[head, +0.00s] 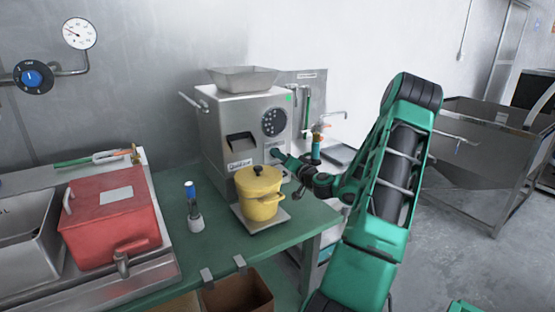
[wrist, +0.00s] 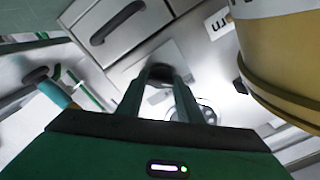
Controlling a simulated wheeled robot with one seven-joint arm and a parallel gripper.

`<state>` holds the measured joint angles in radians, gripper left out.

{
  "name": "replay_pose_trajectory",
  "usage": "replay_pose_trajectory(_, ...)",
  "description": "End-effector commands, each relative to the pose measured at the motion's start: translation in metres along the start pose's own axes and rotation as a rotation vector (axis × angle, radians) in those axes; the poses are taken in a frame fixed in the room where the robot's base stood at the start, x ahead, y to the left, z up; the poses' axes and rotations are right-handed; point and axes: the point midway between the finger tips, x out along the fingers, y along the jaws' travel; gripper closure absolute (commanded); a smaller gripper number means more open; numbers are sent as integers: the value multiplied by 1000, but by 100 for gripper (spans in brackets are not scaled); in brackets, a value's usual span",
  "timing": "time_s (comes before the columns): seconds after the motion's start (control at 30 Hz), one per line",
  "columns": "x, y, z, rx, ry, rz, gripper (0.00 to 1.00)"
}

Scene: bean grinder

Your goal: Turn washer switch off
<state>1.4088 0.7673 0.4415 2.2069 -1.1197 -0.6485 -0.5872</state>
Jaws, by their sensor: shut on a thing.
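A steel grinder (head: 225,135) stands at the back of the green table, with a round dark vent or dial on its front. My gripper (head: 279,156) reaches to the lower right of the grinder's front. In the wrist view, my gripper (wrist: 160,78) is shut on a small dark knob (wrist: 160,70) at a pale plate, which seems to be the switch. The fingers hide most of it, so its setting cannot be told. A separate blue dial (head: 32,78) is on the left wall, away from my gripper.
A yellow lidded pot (head: 258,200) stands close to the left of my gripper and fills the right of the wrist view (wrist: 285,60). A blue-capped bottle (head: 192,205) and a red box (head: 112,215) are further left. A steel sink (head: 470,185) is at right.

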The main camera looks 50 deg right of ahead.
Motion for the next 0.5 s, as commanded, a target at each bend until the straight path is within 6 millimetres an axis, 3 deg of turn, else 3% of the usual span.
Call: replay_pose_trajectory(0.5, 0, 0, 1, 369, -1, 2, 90)
